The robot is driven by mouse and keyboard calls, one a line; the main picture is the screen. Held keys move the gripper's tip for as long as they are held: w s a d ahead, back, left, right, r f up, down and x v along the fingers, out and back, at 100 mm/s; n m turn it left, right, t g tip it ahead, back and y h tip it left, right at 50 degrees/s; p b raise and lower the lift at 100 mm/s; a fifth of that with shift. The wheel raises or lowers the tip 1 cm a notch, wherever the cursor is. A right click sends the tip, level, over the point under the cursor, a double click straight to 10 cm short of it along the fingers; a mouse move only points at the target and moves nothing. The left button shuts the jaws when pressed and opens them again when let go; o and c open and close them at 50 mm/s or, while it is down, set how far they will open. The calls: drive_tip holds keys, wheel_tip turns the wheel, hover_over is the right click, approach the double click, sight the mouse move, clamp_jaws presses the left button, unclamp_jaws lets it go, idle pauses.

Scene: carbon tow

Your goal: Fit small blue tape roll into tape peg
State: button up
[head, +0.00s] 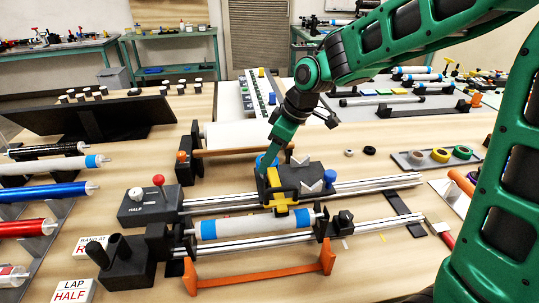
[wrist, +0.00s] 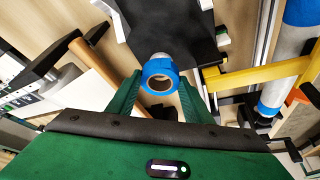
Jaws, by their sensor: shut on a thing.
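The small blue tape roll (wrist: 160,77) sits between the two green fingers of my gripper (wrist: 160,95) in the wrist view, its open core facing the camera. My gripper is shut on it. A pale, short round part (wrist: 160,56) shows just behind the roll's rim; I cannot tell whether it is the tape peg or whether the roll is around it. In the head view my gripper (head: 270,155) points down at the left side of the black carriage (head: 305,174), with some of the blue roll (head: 264,161) showing beside it.
A yellow bracket (head: 275,180) stands close to my gripper. A white tube with blue ends (head: 250,226) lies in front along metal rails (head: 365,184). An orange handle bar (head: 262,274) is nearer. Other tape rolls sit on a grey tray (head: 410,164) at right.

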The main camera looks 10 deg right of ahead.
drive_tip(key=shift+f, duration=1)
drive_tip(key=o, duration=1.1)
drive_tip(key=shift+f, duration=0.1)
drive_tip(key=v, duration=1)
drive_tip(key=shift+d+r, duration=0.25)
drive_tip(key=shift+r, duration=0.1)
drive_tip(key=s+d+f+m+h, duration=0.1)
drive_tip(key=s+d+m, duration=0.4)
drive_tip(key=d, duration=0.4)
drive_tip(key=s+d+f+m+h, duration=0.2)
drive_tip(key=s+d+m, duration=0.25)
drive_tip(key=d, duration=0.45)
drive_tip(key=s+d+f+m, duration=0.1)
drive_tip(key=s+d+m, duration=0.2)
drive_tip(key=s, duration=0.3)
drive_tip(key=s+d+f+m+g, duration=0.1)
drive_tip(key=s+d+f+m, duration=0.1)
drive_tip(key=s, duration=0.4)
drive_tip(key=s+d+f+m+g, duration=0.1)
drive_tip(key=s+d+m, duration=0.3)
drive_tip(key=s, duration=0.2)
drive_tip(key=shift+f+h, duration=0.2)
drive_tip(key=shift+h, duration=0.1)
